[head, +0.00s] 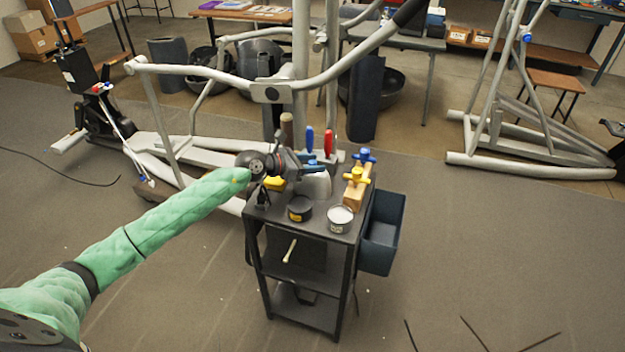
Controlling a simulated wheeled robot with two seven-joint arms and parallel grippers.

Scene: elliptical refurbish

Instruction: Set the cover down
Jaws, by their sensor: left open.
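My left gripper (312,168) is over the top of the black cart (277,219), at the end of my green-sleeved arm from the left. It is open, with no cover visible between its fingers. Its exact contact with nearby tools cannot be told. Dark curved panels stand on the floor behind, one upright panel (366,100) by the elliptical frame and another panel (168,65) farther left. Large dark round shells (260,58) sit there too. Which of these is the cover cannot be told. My right gripper is out of view.
The cart top holds screwdrivers (329,142), yellow-and-blue clamps (355,172), a black tin (299,208) and an open tin (340,217). A blue bin (382,235) hangs at its right. The elliptical frame (210,155) stands behind. Floor at right is mostly clear.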

